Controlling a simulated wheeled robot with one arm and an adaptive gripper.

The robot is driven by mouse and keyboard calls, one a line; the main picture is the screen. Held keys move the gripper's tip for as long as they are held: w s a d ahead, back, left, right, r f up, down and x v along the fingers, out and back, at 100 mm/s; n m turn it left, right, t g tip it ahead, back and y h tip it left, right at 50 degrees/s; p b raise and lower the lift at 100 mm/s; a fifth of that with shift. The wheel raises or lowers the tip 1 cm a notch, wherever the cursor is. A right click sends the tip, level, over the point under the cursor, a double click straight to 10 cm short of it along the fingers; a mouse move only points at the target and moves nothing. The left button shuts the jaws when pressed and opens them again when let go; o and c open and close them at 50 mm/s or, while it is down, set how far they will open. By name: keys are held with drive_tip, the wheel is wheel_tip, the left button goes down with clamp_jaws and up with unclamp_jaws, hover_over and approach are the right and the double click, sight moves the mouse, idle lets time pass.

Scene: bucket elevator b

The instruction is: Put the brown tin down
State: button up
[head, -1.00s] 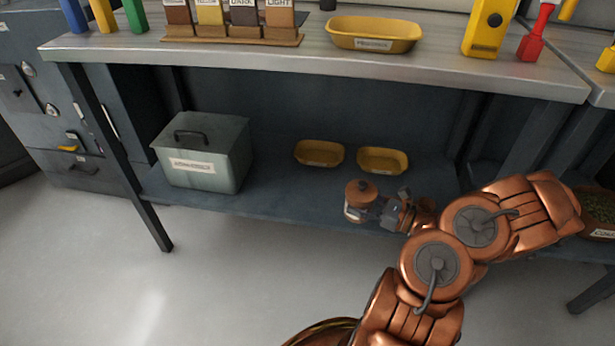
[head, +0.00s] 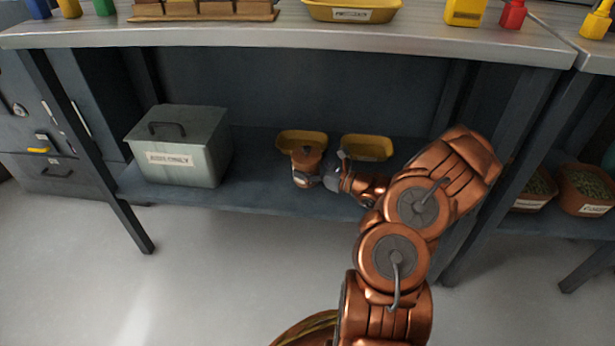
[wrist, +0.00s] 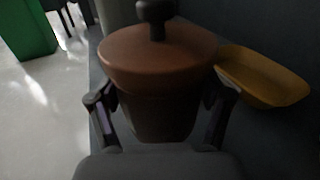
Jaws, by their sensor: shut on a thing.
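The brown tin (head: 306,160) has a brown lid with a dark knob and is upright in my gripper (head: 312,179). In the head view it is in front of the left yellow tray, at the lower shelf (head: 255,196). In the wrist view the tin (wrist: 158,60) fills the middle, with a finger of my gripper (wrist: 160,118) on each side of its body. Its base is hidden in the wrist view, and I cannot tell whether it touches the shelf.
A grey lidded box (head: 182,145) stands on the shelf to the left. Two yellow trays, the left one (head: 290,137) and the right one (head: 367,147), sit behind the tin. Bare shelf lies between box and tin. The worktop (head: 300,38) overhangs the shelf.

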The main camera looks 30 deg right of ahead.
wheel_tip(320, 180, down, 4)
drive_tip(key=shift+s+r+b, duration=0.1)
drive_tip(key=shift+b, duration=0.75)
drive_tip(key=shift+r, duration=0.15)
drive_tip(key=o, duration=1.1)
drive_tip(key=shift+o, duration=0.2)
